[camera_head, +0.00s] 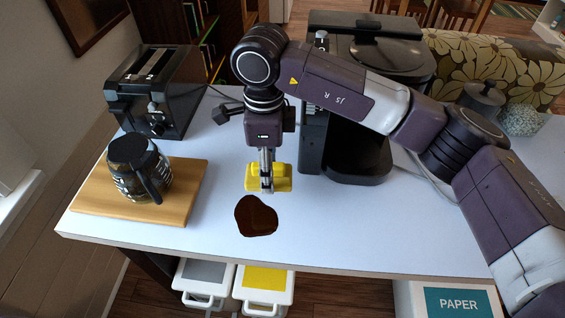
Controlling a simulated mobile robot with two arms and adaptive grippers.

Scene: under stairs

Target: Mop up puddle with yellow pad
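A dark brown puddle (256,216) lies on the white tabletop near its front edge. A yellow pad (254,178) is just behind the puddle. My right gripper (266,182) points down, with its fingers at the pad and parts of the pad showing on both sides of them. The fingers look closed around the pad's middle. I cannot tell whether the pad touches the table. My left gripper is not in view.
A glass coffee pot (139,168) stands on a wooden board (185,200) left of the puddle. A black toaster (158,90) is behind it. A black coffee machine (362,100) stands behind my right arm. Bins (264,283) are below the front edge. The tabletop (370,230) right of the puddle is clear.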

